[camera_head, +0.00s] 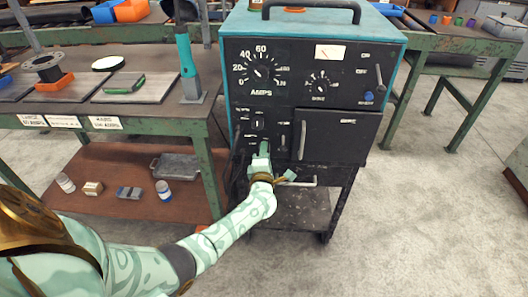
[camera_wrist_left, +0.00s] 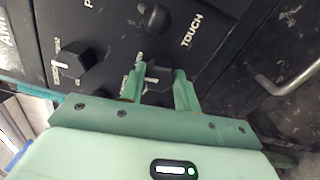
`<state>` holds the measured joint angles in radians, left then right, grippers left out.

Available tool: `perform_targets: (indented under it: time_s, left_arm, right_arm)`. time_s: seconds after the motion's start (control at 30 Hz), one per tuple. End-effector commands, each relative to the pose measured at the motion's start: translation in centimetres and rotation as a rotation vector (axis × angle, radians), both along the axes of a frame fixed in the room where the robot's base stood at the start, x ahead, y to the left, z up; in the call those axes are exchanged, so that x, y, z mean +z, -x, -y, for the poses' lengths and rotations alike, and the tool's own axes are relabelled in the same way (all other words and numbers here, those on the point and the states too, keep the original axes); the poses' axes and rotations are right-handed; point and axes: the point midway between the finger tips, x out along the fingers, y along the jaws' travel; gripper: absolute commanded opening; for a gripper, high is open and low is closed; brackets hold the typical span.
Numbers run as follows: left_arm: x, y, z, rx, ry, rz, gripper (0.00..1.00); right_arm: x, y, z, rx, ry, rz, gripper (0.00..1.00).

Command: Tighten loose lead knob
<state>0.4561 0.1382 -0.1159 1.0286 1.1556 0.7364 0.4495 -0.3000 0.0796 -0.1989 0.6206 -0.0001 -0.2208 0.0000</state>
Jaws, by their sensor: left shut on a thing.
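The teal welding machine (camera_head: 315,50) has a black front panel with dials, switches and knobs. My left gripper (camera_head: 263,150) is at the lower left part of this panel. In the left wrist view, a black knob (camera_wrist_left: 159,74) sits between the two green fingers of my left gripper (camera_wrist_left: 160,88), which are shut on it. The fingers and my arm hide most of this knob in the head view. Its own label is only partly readable. I do not see my right gripper.
Another black knob (camera_wrist_left: 78,60) is left of the gripped one, and a round control (camera_wrist_left: 155,18) is above it, near the word TOUCH. A cabinet door (camera_head: 338,137) is to the right. A green workbench (camera_head: 110,115) stands close on the left. The floor (camera_head: 400,230) at right is clear.

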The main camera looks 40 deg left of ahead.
Motion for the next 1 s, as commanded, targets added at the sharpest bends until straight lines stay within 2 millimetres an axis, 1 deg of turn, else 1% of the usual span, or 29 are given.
perform_targets:
  time_s: [0.3,0.8,0.83,0.87,0.9,1.0]
  left_arm:
    - [-0.30,0.11,0.09,-0.002,-0.090,-0.062,0.09]
    - [-0.40,0.12,0.11,-0.002,-0.104,-0.071,0.09]
    - [-0.40,0.12,0.11,-0.002,-0.104,-0.071,0.34]
    - [-0.40,0.12,0.11,-0.002,-0.104,-0.071,0.43]
    - [-0.38,0.11,0.11,-0.002,-0.104,-0.071,0.53]
    - [-0.29,0.08,0.07,-0.002,-0.105,-0.069,0.53]
  right_arm:
    - [0.47,-0.20,0.16,0.000,0.003,0.005,0.36]
    - [0.50,-0.18,0.12,0.001,0.001,0.006,0.36]
    - [0.50,-0.17,0.12,0.001,0.001,0.006,0.36]
    - [0.50,-0.18,0.11,0.001,0.001,0.006,0.36]
    - [0.50,-0.18,0.11,0.001,0.001,0.006,0.36]
    - [0.50,-0.17,0.09,0.002,0.000,0.005,0.36]
